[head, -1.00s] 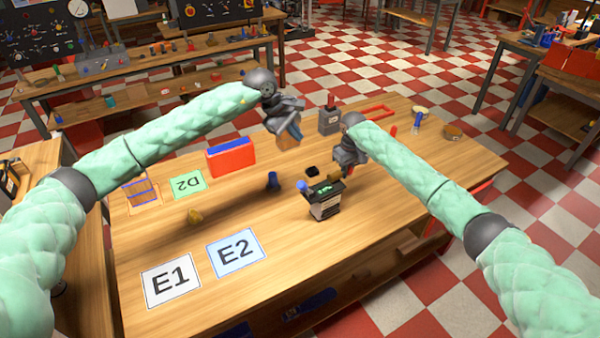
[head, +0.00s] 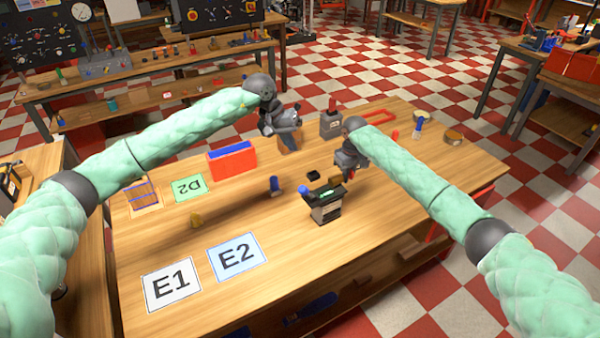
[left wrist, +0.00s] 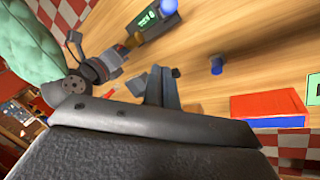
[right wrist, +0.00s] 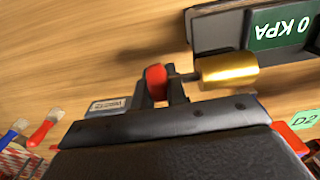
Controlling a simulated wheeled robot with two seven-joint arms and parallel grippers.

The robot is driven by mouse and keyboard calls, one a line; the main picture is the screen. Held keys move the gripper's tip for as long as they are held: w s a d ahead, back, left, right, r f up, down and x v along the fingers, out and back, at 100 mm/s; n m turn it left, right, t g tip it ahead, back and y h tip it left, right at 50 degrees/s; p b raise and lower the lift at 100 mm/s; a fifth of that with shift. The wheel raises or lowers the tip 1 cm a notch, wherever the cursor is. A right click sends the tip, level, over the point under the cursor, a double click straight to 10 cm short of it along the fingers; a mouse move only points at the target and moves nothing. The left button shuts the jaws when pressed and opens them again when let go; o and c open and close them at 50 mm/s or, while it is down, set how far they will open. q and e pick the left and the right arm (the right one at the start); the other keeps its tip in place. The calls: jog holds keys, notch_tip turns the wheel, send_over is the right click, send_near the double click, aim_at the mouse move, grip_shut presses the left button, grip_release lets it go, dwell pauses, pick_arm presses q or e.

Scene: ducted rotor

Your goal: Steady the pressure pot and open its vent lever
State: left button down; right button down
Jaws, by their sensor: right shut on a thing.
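A dark box with a green screen (head: 327,205) stands on the table; its screen reads 0 KPA in the right wrist view (right wrist: 283,25), so it looks like the pressure pot. It has a blue knob (head: 304,190). My right gripper (right wrist: 162,85) is shut on a red knob (right wrist: 155,82). A thin rod joins this knob to a brass cylinder (right wrist: 229,70) beside the box; whether the cylinder touches the box I cannot tell. My left gripper (head: 290,124) hangs further back and left, apart from the box. Its fingers (left wrist: 163,82) look closed together with nothing between them.
A blue cylinder (head: 275,185) stands left of the box, with a small black block (head: 313,175) behind. A red and blue bin (head: 232,160) is further left. A grey box (head: 331,124) stands at the back. Cards E1 (head: 171,285) and E2 (head: 237,257) lie at the front.

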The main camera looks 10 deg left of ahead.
aim_at(307, 192)
pick_arm(q)
jog(key=d+f, duration=0.1)
jog(key=f, duration=0.2)
jog(key=s+d+f, duration=0.1)
jog(key=f, duration=0.3)
jog(key=s+d+f, duration=0.1)
jog(key=f, duration=0.2)
jog(key=shift+d+f, duration=0.2)
jog(key=shift+d, duration=0.2)
jog(key=shift+s+f, duration=0.1)
jog(key=shift+s, duration=0.3)
jog(key=shift+a, duration=0.1)
jog(key=shift+s+a+f, duration=0.45)
jog(key=shift+s+a, duration=0.25)
jog(key=shift+a, duration=0.05)
jog(key=shift+w+d, duration=0.1)
jog(key=shift+d, duration=0.05)
